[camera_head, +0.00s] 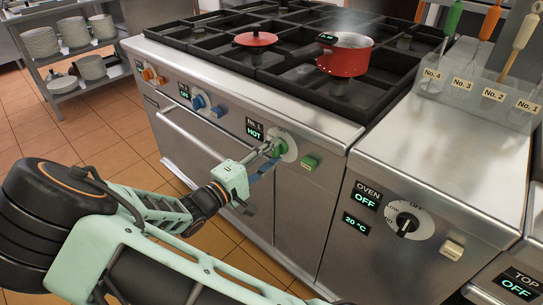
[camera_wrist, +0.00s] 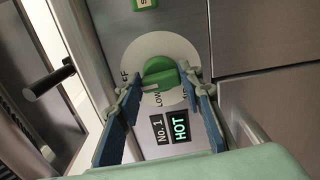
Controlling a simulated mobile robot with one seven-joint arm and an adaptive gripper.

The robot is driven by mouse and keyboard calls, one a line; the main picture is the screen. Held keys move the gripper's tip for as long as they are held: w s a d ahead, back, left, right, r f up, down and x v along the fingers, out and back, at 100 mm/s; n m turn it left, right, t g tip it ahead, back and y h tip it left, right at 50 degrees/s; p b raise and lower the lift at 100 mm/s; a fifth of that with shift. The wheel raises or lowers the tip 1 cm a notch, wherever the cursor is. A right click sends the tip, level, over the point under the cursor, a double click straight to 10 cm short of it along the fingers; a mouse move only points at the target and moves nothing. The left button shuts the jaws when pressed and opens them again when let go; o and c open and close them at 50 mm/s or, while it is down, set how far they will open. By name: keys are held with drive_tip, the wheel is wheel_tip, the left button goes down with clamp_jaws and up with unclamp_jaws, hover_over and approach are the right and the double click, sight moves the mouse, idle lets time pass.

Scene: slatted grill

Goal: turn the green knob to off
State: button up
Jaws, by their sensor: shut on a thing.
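The green knob (camera_head: 279,147) sits on a round white dial on the stove's front panel, right of the "No. 1 HOT" display (camera_head: 254,130). In the wrist view the green knob (camera_wrist: 160,74) lies between my fingers, with its white mark pointing near "LOW". The dial (camera_wrist: 184,52) shows part of "OFF" at its left edge. My gripper (camera_head: 268,150) is at the knob; in the wrist view my gripper (camera_wrist: 160,80) has its blue fingers on both sides of it, shut on it. Part of the dial's lettering is hidden by the fingers.
A green button (camera_head: 310,162) is right of the dial. A dark handle (camera_wrist: 49,80) stands out at left in the wrist view. A red pot (camera_head: 345,55) is on the stove top.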

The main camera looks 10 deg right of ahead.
drive_tip(key=shift+m, duration=0.5)
drive_tip(key=o, duration=1.2)
drive_tip(key=shift+c, duration=0.2)
drive_tip(key=v, duration=1.2)
